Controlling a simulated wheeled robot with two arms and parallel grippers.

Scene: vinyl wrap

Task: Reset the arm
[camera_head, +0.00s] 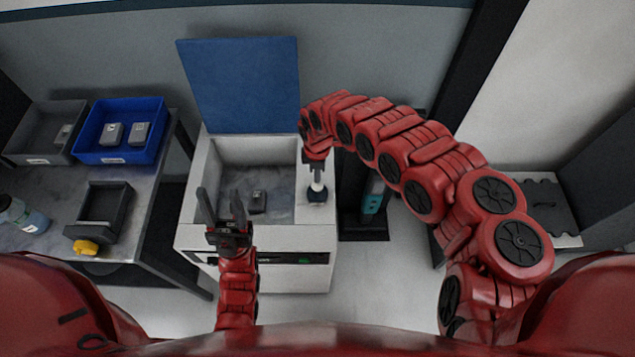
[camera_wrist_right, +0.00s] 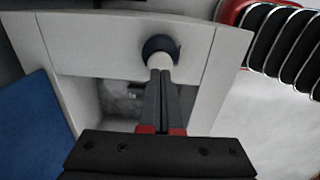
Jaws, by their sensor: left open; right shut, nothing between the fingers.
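My left gripper (camera_head: 224,210) is open and empty in the head view. Its fingers stand over the left front of the white machine (camera_head: 190,205), which has an open blue lid (camera_head: 240,85). My right gripper (camera_head: 318,172) is shut with nothing between its fingers. Its tips are at the white knob with a dark base (camera_head: 316,192) on the machine's right ledge. In the right wrist view the closed fingers (camera_wrist_right: 162,80) point at the same knob (camera_wrist_right: 160,55); I cannot tell whether they touch it. A small grey block (camera_head: 257,202) lies inside the machine's basin.
A side table at the left holds a blue bin (camera_head: 160,138) with two grey blocks, a grey bin (camera_head: 20,150), a dark tray (camera_head: 122,205), a yellow item (camera_head: 86,247) and bottles (camera_head: 30,218). A teal tool (camera_head: 373,200) stands right of the machine.

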